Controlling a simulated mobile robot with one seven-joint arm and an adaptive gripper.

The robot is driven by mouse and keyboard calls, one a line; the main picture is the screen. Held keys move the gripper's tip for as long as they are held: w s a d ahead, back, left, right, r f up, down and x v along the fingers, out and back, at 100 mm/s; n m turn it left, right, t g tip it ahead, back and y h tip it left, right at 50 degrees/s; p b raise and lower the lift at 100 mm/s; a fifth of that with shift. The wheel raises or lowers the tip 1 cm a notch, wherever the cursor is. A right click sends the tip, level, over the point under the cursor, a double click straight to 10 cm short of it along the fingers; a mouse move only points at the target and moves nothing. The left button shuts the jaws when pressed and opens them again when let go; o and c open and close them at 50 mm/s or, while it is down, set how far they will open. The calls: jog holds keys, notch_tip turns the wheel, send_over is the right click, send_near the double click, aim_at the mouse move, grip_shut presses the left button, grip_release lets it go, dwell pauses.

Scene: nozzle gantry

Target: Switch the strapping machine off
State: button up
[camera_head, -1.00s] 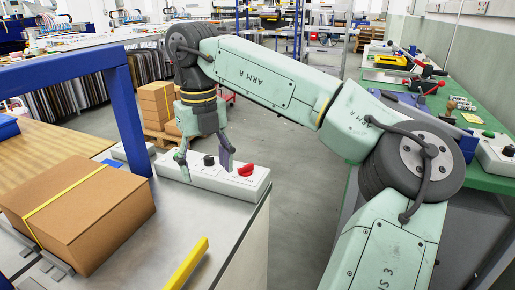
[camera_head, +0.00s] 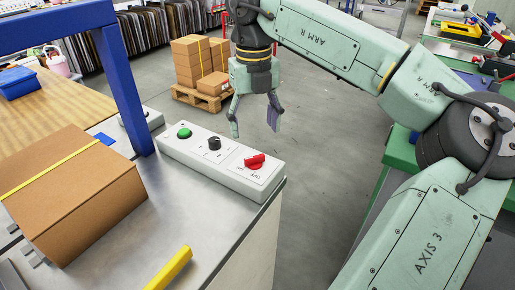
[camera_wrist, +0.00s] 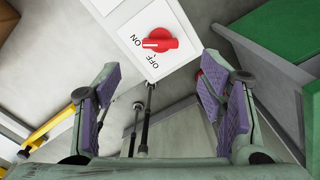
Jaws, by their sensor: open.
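The strapping machine's control box (camera_head: 220,159) is a long pale box at the edge of the metal top. Its red rotary knob (camera_head: 254,161) is at the right end, beside printed ON and OFF labels. In the wrist view the red knob (camera_wrist: 160,44) has a white mark on its left end, pointing toward ON. A green button (camera_head: 184,132) and a black selector (camera_head: 214,143) sit further left on the box. My gripper (camera_head: 253,126) is open and empty, fingers downward. It appears behind and above the knob, apart from it.
A strapped cardboard box (camera_head: 75,195) lies on the metal top (camera_head: 150,230) at left. A blue frame post (camera_head: 124,90) stands left of the control box, and a yellow bar (camera_head: 170,269) is in front. Boxes on a pallet (camera_head: 205,99) stand behind on open floor.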

aim_at(254, 157)
notch_tip(254, 157, down, 9)
jog(key=shift+r+p, duration=0.2)
jog(key=shift+p, duration=0.4)
jog(key=shift+c, duration=0.5)
jog(key=c, duration=1.1)
